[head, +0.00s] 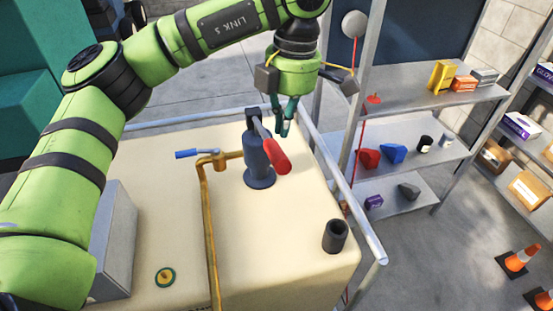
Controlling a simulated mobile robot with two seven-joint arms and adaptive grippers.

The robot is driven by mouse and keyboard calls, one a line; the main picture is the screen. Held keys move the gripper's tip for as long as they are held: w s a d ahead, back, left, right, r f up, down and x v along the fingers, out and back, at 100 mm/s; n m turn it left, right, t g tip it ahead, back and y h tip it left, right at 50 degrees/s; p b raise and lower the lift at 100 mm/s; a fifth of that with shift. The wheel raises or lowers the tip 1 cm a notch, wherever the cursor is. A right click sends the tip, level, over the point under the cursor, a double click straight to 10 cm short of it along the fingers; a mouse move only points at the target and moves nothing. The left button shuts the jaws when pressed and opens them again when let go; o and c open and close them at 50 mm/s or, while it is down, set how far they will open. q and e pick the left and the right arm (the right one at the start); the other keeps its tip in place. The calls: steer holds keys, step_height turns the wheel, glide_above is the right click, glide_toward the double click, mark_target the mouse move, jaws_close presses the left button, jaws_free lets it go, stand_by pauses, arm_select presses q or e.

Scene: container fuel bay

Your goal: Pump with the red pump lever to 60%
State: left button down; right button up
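The red pump lever (276,156) is a red grip on a dark arm at the top of a blue-grey pump body (255,160). The pump stands on the cream tank top. The lever slants down towards the lower right. My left gripper (283,130) hangs fingers-down from the top, just behind and beside the lever's red grip. Both of its dark green fingers show close together, but I cannot tell their opening or whether they touch the lever. No percentage reading is visible. My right gripper is not in view.
A yellow pipe with a blue-handled valve (197,153) runs left of the pump. A dark cylindrical cup (335,236) stands at the tank's right corner. A metal rail (350,195) edges the tank. Shelves (425,155) with small items stand right, and orange cones (518,260) stand on the floor.

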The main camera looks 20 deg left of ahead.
mark_target(282, 151)
arm_select(q)
steer(key=shift+s+a+f+b, duration=0.1)
steer(key=shift+f+b, duration=0.6)
steer(key=shift+f, duration=0.45)
steer(key=shift+a+f+b, duration=0.1)
steer(key=shift+f+b, duration=0.55)
steer(key=shift+f, duration=0.5)
step_height(282, 151, down, 5)
steer(key=b, duration=0.3)
steer(key=shift+r, duration=0.3)
